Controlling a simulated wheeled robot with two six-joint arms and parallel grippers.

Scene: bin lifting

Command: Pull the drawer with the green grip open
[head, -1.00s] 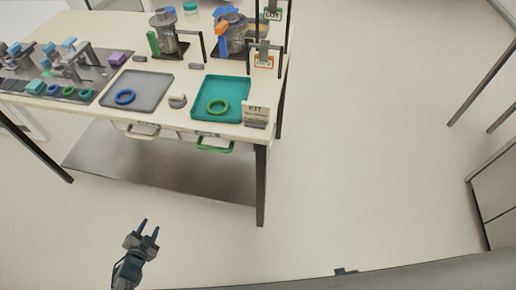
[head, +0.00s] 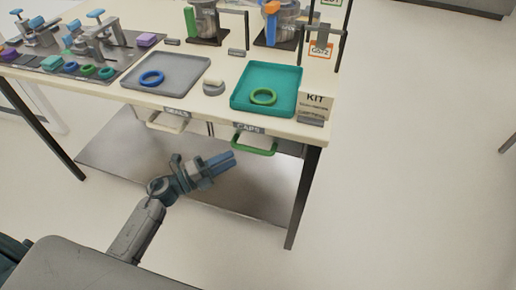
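The drawer with the green grip (head: 254,150) is under the front edge of the table, below a label that reads CAPS (head: 248,128). The drawer looks shut. My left gripper (head: 232,160) is just left of and slightly below the green grip in the picture, pointing right towards it. Its two blue-grey fingers are a little apart with nothing between them, and a gap shows between the fingertips and the grip. My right gripper is not in view.
A second drawer with a pale grip (head: 166,126) is to the left. On the table (head: 215,116) are a grey tray (head: 185,70) with a blue ring, a teal tray (head: 285,88) with a green ring, and a KIT sign (head: 316,104). A table leg (head: 303,200) stands right of the green grip.

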